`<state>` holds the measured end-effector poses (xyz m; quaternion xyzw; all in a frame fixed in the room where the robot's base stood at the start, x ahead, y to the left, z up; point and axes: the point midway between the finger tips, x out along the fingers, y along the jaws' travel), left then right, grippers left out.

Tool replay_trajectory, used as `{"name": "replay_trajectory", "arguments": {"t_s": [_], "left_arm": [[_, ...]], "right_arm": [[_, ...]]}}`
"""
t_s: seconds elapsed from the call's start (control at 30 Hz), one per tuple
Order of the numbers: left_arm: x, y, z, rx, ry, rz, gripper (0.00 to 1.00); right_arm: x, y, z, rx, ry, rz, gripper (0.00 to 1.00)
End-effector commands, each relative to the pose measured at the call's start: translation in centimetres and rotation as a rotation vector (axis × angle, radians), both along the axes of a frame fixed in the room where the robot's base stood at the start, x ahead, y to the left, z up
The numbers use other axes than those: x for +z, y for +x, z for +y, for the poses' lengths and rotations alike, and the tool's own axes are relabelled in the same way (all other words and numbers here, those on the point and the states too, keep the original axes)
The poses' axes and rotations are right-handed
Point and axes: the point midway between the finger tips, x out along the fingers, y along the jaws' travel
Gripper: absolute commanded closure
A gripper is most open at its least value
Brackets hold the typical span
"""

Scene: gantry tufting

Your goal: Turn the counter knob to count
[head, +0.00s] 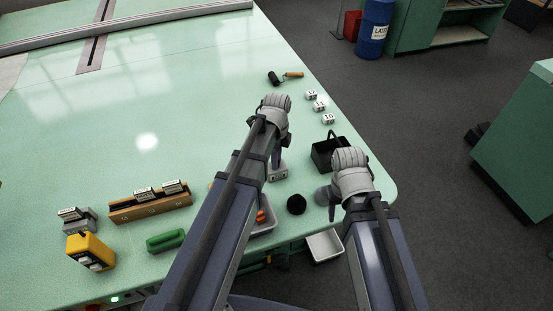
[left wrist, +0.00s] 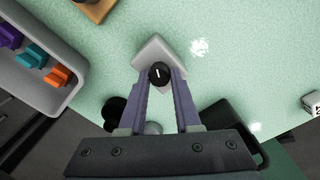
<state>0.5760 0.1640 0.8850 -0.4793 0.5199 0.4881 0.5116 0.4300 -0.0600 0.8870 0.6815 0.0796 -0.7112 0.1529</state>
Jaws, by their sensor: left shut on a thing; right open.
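The counter (left wrist: 160,54) is a small light-grey box on the green table, with a black round knob (left wrist: 159,73) on top that bears a white line. In the head view the counter (head: 278,172) is partly hidden under my left gripper (head: 277,156). In the left wrist view my left gripper (left wrist: 160,80) is shut on the knob, one finger on each side. The words on the counter are too small to read. My right gripper (head: 333,196) is open near the table's right edge, apart from the counter; its fingers are mostly hidden by its wrist.
A black basket (head: 325,155) and a black round thing (head: 296,204) stand close to the counter. A grey tray (left wrist: 38,66) with coloured pieces lies beside it. Small white labelled blocks (head: 319,106) and a roller (head: 285,77) lie farther back. The table's middle is clear.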

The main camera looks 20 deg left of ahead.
Motion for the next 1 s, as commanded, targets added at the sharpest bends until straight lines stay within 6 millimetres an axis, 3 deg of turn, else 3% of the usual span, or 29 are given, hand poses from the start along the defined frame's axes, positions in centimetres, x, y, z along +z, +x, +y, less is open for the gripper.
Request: {"name": "replay_trajectory", "arguments": {"t_s": [0.27, 1.0], "left_arm": [[0.0, 0.02, 0.02, 0.154, 0.0, 0.001, 1.0], [0.0, 0.11, 0.09, 0.852, 0.0, 0.001, 1.0]], "right_arm": [[0.0, 0.0, 0.0, 0.0, 0.0, 0.0, 0.5], [-0.01, 0.0, 0.0, 0.0, 0.0, 0.0, 0.5]]}}
